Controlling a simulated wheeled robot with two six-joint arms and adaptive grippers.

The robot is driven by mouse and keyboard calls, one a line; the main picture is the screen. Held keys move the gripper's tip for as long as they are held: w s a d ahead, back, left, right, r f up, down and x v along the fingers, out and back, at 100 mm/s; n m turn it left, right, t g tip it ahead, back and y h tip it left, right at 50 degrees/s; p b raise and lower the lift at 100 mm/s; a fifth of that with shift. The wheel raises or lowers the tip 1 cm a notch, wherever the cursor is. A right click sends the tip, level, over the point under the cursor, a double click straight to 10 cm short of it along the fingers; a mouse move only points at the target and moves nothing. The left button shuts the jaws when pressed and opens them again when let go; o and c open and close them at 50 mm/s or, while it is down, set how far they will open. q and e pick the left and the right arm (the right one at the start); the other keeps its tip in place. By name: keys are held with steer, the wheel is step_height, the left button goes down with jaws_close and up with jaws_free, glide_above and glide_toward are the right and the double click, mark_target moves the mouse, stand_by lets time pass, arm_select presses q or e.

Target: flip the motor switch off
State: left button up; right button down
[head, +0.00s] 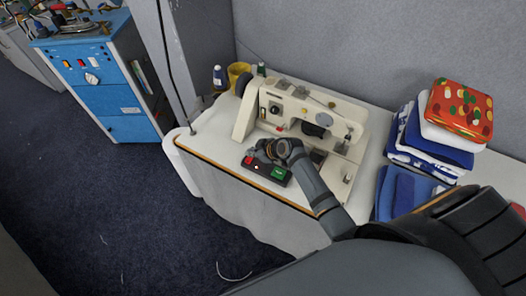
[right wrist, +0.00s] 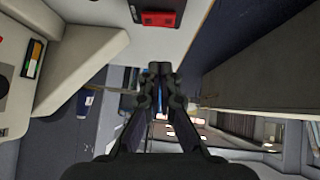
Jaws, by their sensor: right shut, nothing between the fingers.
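The motor switch (head: 265,168) is a dark box with a red button at its left end and a green one at its right. It lies on the table in front of the sewing machine (head: 300,112). In the right wrist view the red button (right wrist: 158,18) and part of its dark box show at the top edge. My right gripper (head: 258,149) is shut and empty. In the head view it overlaps the far side of the box, hiding its middle; I cannot tell whether they touch. In the wrist view its fingertips (right wrist: 160,70) appear apart from the red button. My left gripper is not in view.
Folded cloths (head: 430,135) are stacked at the right of the white table (head: 215,140). A yellow cup (head: 238,74) and thread spools stand behind the machine. A thin dark pole rises at the table's left end. A blue cabinet (head: 100,75) stands on the floor farther left.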

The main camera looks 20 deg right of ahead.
steer(key=b+v, duration=0.1)
steer(key=v, duration=0.7)
steer(key=shift+s+d, duration=0.15)
steer(key=shift+s, duration=0.2)
steer(key=shift+w, duration=0.1)
steer(key=b, duration=0.8)
steer(key=d+b, duration=0.1)
steer(key=b, duration=0.8)
steer(key=shift+w+d+r, duration=0.15)
steer(key=shift+w+d, duration=0.05)
steer(key=shift+w, duration=0.05)
steer(key=shift+w, duration=0.1)
